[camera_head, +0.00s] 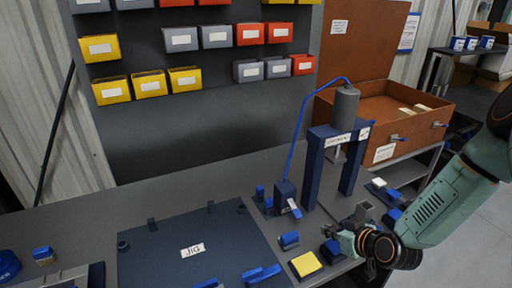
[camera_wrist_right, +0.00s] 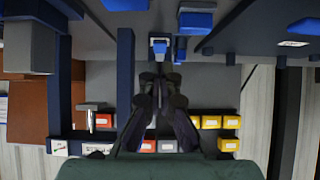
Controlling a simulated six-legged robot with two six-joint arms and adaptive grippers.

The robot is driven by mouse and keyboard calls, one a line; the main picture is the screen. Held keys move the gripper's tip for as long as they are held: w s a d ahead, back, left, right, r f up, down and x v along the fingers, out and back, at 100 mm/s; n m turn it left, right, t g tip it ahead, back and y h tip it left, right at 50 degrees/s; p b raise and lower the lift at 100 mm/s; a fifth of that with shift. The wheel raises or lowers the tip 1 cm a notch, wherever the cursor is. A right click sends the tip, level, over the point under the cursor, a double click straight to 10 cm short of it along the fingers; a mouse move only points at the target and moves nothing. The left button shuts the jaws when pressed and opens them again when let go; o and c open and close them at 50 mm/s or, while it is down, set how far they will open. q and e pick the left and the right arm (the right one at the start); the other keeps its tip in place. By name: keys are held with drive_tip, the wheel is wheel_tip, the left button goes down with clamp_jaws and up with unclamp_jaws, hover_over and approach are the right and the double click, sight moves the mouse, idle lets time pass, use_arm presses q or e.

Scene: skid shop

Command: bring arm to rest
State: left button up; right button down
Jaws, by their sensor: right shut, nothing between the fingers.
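My right arm (camera_head: 440,205) comes in from the right in the head view, with its green forearm slanting down to the left. My right gripper (camera_head: 343,238) is over the right part of the bench, in front of the blue press frame and just above the small blocks there. It is shut and empty. In the right wrist view the gripper (camera_wrist_right: 160,82) shows with its dark fingers together and nothing between them. That view looks upside down, with coloured bins beyond the fingers. My left gripper is in neither view.
The blue press frame (camera_head: 313,168) with its grey cylinder (camera_head: 345,106) stands behind the right gripper. A yellow-topped block (camera_head: 305,264) lies close by on its left. A dark jig plate (camera_head: 160,250) covers the bench's left-middle. An open brown case (camera_head: 378,125) stands back right.

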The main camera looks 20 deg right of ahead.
drive_tip(key=s+a+f+m, duration=0.1)
drive_tip(key=s+f+m+g, duration=0.1)
drive_tip(key=m, duration=0.1)
drive_tip(key=shift+s+a, duration=0.15)
drive_tip(key=shift+a, duration=0.2)
drive_tip(key=s+a+f+g+b, duration=0.3)
drive_tip(key=s+a+f+b, duration=0.1)
drive_tip(key=s+f, duration=0.3)
drive_tip(key=s+a+f+n+g+b, duration=0.1)
drive_tip(key=s+a+f+g+b, duration=0.2)
drive_tip(key=s+f+b, duration=0.3)
drive_tip(key=s+a+f+g+h+b, duration=0.1)
drive_tip(key=s+a+f+g+b, duration=0.2)
drive_tip(key=s+f, duration=0.6)
drive_tip(key=s+a+b, duration=0.2)
drive_tip(key=s+b, duration=0.1)
drive_tip(key=shift+s+a+n+g, duration=0.2)
drive_tip(key=shift+a+n+g, duration=0.1)
drive_tip(key=shift+g, duration=0.1)
drive_tip(key=shift+s+f, duration=0.1)
